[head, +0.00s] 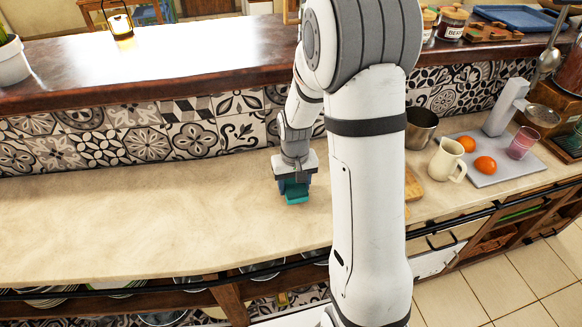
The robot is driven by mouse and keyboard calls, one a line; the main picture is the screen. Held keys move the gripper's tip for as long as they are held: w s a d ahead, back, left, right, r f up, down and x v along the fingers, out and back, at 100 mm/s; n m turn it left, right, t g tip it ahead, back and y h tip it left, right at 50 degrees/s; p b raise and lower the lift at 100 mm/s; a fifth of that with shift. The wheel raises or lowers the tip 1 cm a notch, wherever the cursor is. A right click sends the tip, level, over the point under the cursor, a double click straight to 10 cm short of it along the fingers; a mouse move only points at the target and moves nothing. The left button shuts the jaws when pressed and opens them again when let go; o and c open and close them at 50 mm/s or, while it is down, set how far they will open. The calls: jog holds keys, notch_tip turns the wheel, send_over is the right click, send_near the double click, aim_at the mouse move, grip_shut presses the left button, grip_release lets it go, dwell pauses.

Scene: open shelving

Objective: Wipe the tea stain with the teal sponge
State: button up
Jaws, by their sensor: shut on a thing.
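The teal sponge (297,198) is in the head view, at the middle of the pale stone counter (130,225). My gripper (294,184) points down and is shut on the sponge. The sponge is at or just above the counter top; I cannot tell whether it touches. I see no clear tea stain on the visible counter; my arm hides part of the surface to the right of the sponge.
A metal pot (420,129), a cream jug (447,160) and a tray (485,174) with oranges and a pink glass (522,143) stand on the right. A tiled wall and raised wooden ledge (160,60) run behind. The counter's left is clear.

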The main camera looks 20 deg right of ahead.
jog(key=shift+r+p, duration=1.55)
jog(key=shift+r, duration=1.1)
